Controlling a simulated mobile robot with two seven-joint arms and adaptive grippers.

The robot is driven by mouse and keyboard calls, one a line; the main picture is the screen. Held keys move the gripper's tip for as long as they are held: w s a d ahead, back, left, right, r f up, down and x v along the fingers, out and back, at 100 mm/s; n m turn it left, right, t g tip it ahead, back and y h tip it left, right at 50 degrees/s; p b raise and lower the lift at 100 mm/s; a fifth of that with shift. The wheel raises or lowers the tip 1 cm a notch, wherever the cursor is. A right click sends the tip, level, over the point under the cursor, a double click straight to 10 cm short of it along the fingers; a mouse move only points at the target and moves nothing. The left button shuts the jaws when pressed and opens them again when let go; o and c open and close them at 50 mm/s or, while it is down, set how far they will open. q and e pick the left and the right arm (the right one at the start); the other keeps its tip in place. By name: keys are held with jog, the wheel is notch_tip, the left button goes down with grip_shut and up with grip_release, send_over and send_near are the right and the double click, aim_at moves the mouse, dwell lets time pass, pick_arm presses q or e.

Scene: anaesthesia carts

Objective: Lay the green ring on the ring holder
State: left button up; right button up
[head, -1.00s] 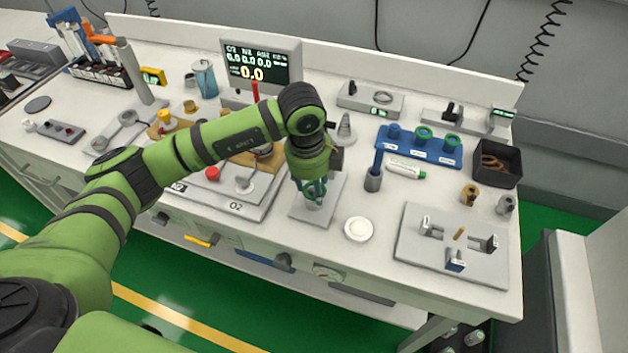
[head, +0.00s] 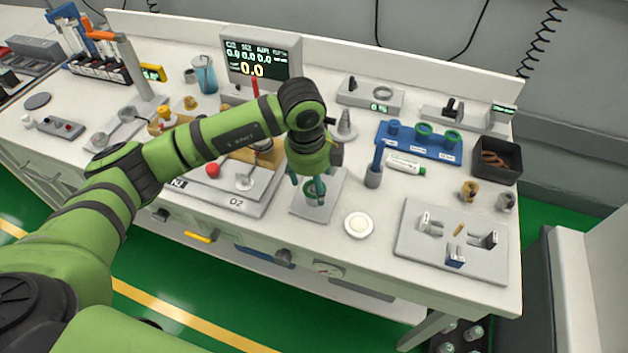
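My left gripper (head: 309,187) points down over a small light grey plate (head: 328,204) at the front middle of the bench. A dark green ring shape (head: 316,189) shows at its fingertips, just above or on a small stand on that plate. I cannot tell whether the fingers grip it. A blue rack (head: 398,150) with labels stands to the right; two green rings (head: 424,129) sit on its middle and right places, and a blue piece is at its left place. I cannot tell which of these is the ring holder. My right gripper is not in view.
A white round dish (head: 358,225) lies right of the plate, and a grey cup with a blue rod (head: 374,176) stands behind it. A grey fixture board (head: 415,262) and a black bin (head: 497,160) are further right. A monitor (head: 262,62) stands at the back.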

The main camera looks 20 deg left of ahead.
aim_at(311, 194)
pick_arm(q)
jog(key=r, duration=0.2)
jog(key=r+b, duration=0.1)
jog(key=r, duration=0.3)
jog(key=shift+s+a+r, duration=0.2)
jog(key=shift+s+r, duration=0.2)
